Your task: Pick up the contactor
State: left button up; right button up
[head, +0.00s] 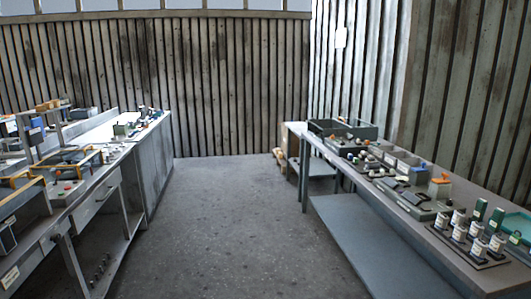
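No thing here can be told for sure as the contactor; the parts are too small to name. Many small parts stand on the right bench (412,207). Several white-and-dark cylinders (458,217) stand in a dark holder at its near end. A grey box with an orange top (440,185) is behind them. Dark blocks (392,182) lie farther back. The left bench (133,155) also bears small items, among them a green-grey object (122,130) near its far end. Neither of my grippers is in view.
Open grey floor (225,215) runs between the two benches to the ribbed back wall (225,85). The right bench has a lower shelf (365,235). A dark crate (340,130) sits at its far end. Yellow-handled frames (20,190) are at the left.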

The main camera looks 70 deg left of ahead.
aim_at(362, 156)
jog(key=i+j+u, duration=0.2)
jog(key=j, duration=0.2)
jog(key=j+u, duration=0.25)
jog(key=j, duration=0.2)
jog(key=i+j+u, duration=0.2)
jog(key=j, duration=0.15)
jog(key=i+j+u, duration=0.25)
jog(key=j, duration=0.15)
jog(key=i+j+u, duration=0.2)
jog(key=i+j, duration=0.15)
jog(key=j, duration=0.2)
jog(key=i+j, duration=0.2)
jog(key=j, duration=0.15)
jog(key=i+j, duration=0.15)
jog(key=j, duration=0.2)
